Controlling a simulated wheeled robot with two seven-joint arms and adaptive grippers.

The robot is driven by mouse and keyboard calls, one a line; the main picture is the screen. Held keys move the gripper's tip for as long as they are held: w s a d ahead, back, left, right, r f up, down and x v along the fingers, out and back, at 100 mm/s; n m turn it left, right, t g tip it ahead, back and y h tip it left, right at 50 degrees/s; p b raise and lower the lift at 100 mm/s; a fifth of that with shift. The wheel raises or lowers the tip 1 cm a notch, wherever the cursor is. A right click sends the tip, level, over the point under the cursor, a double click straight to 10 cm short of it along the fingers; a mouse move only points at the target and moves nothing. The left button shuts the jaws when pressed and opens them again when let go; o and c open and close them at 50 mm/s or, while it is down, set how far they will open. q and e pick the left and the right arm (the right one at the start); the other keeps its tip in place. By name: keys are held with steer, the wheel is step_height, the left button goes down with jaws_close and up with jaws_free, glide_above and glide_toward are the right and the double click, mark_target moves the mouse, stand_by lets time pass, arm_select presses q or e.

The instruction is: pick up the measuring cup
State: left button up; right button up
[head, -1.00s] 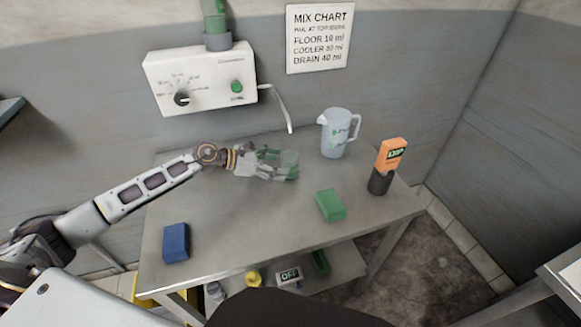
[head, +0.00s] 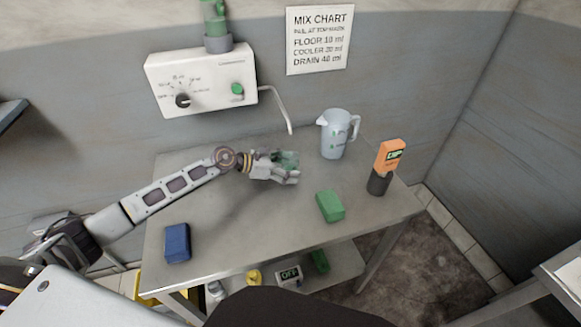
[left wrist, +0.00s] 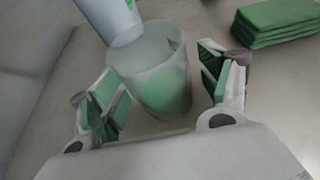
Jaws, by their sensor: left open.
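The measuring cup (left wrist: 150,65), a small see-through cup with a green tint low down, stands upright on the steel table (head: 215,215). In the head view the cup (head: 287,158) is partly hidden behind my left gripper (head: 284,172). In the left wrist view my left gripper (left wrist: 160,88) is open, with one green-padded finger on each side of the cup. A gap shows between the cup and the right-hand finger; whether the left-hand finger touches is unclear. My right gripper is not in view.
A pale jug (head: 334,137) stands just behind the cup. A green block (head: 330,206) and an orange tester in a dark holder (head: 387,160) are to the right. A blue block (head: 177,243) lies front left. A bent spout (head: 280,108) hangs from the wall dispenser (head: 200,82).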

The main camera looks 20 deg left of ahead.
arm_select(q)
steer(key=shift+w+d, duration=0.15)
steer(key=shift+f, duration=0.1)
steer(key=c, duration=1.2)
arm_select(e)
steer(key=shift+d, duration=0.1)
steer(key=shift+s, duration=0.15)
